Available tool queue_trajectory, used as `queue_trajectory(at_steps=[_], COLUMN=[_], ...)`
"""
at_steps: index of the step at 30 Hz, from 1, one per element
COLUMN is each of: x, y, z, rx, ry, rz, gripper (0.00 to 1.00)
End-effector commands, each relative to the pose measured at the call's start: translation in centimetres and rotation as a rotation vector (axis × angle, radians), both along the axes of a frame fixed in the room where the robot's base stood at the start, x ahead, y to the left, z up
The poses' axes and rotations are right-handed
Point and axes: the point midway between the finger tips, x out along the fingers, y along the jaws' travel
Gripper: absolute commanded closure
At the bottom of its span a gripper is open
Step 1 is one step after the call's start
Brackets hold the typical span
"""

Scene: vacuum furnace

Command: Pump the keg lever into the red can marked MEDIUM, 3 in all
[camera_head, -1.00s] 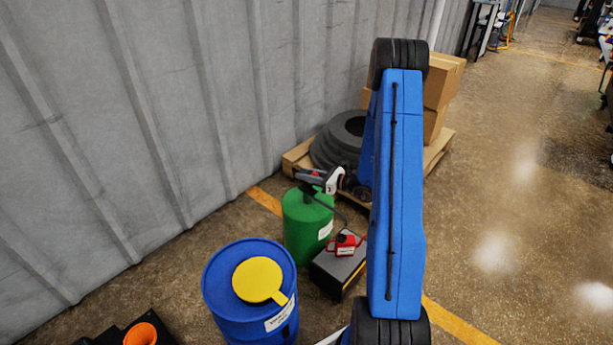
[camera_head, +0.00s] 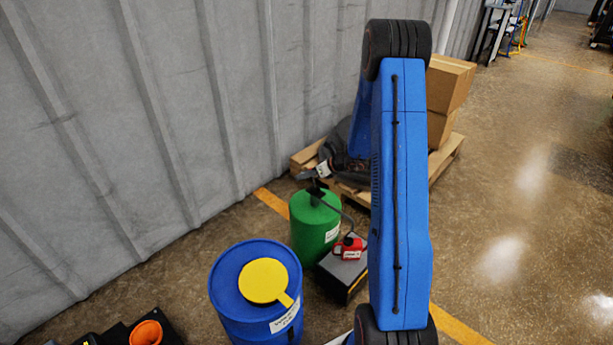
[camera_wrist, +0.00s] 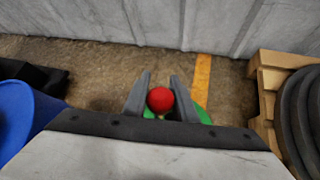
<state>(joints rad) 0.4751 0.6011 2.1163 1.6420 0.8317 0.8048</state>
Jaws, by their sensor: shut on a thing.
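The green keg (camera_head: 312,228) stands upright on the floor beside the wall, with a dark pump head and a black hose on top. The red can (camera_head: 349,247) with a white label sits on a dark grey box just right of the keg; its lettering is too small to read. My gripper (camera_wrist: 161,78) is shut on the lever's round red knob (camera_wrist: 159,100), which sits between the two dark fingers. Green of the keg shows below it. In the head view my gripper (camera_head: 318,172) is above the keg, and the knob cannot be made out.
A blue drum (camera_head: 228,300) with a yellow lid plate (camera_head: 263,281) stands in front of the keg. A wooden pallet (camera_head: 452,150) with cardboard boxes (camera_head: 450,85) and dark tires (camera_wrist: 300,110) is behind. The corrugated wall (camera_head: 150,120) is close on the left. Open floor lies right.

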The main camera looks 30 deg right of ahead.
Motion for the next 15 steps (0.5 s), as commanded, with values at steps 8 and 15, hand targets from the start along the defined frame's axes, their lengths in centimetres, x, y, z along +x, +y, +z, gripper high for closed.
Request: queue_trajectory(at_steps=[8,15], x=[0.4,0.6], y=[0.1,0.1], z=[-1.4,-1.9], rx=[-0.001,-0.002], ry=[0.010,0.012], rz=[-0.003,-0.005], gripper=[1.00,1.00])
